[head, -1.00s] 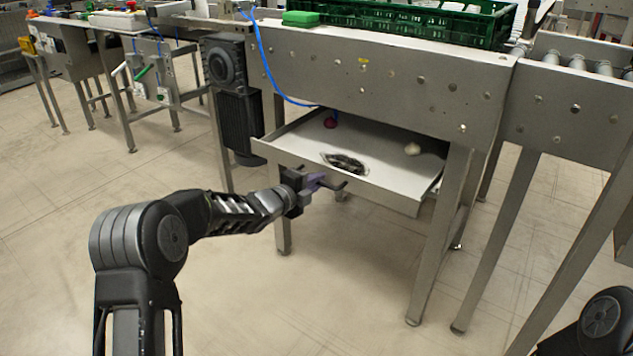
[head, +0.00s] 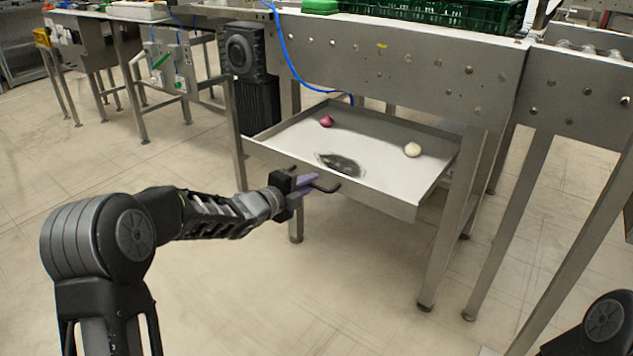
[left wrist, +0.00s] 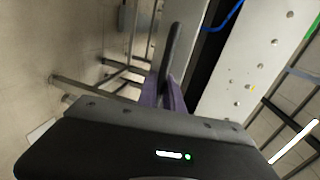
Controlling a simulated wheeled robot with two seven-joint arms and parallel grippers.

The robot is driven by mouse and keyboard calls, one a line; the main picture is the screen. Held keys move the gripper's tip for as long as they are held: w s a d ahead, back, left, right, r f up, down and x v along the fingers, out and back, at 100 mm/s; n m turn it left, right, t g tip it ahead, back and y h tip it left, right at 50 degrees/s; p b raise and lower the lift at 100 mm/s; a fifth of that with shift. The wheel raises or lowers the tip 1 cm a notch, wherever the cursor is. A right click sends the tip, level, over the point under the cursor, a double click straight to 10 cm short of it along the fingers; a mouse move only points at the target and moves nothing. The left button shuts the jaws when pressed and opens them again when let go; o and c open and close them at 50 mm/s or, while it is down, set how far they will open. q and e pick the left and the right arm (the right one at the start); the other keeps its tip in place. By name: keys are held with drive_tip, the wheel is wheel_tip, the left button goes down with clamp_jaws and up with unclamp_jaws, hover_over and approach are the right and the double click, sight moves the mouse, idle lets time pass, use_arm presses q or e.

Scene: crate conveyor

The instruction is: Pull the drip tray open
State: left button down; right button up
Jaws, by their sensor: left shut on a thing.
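The drip tray (head: 390,182) is a shallow grey metal tray under the conveyor frame. It stands well out from the frame in the head view, with a red onion (head: 327,121), a pale onion (head: 412,150) and a dark wet-looking patch (head: 340,164) on its floor. A dark bar handle (head: 326,186) sits on its front wall. My left gripper (head: 312,183) is shut on the handle, its purple fingers around it. In the left wrist view the purple fingers (left wrist: 172,97) meet the dark handle (left wrist: 177,52); the tray itself is hard to make out there.
The conveyor frame (head: 400,65) stands over the tray on metal legs, with a green crate (head: 440,14) on top. A motor (head: 246,60) hangs left of the tray. A blue cable (head: 285,60) dangles over the frame's front. The floor before the tray is clear.

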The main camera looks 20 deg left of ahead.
use_arm(q)
drive_tip(key=shift+s+a, duration=0.2)
drive_tip(key=shift+s, duration=0.25)
drive_tip(key=c, duration=1.5)
unclamp_jaws()
drive_tip(key=p+v, duration=0.2)
drive_tip(key=v, duration=0.5)
drive_tip(key=shift+s, duration=0.35)
drive_tip(key=shift+a, duration=0.1)
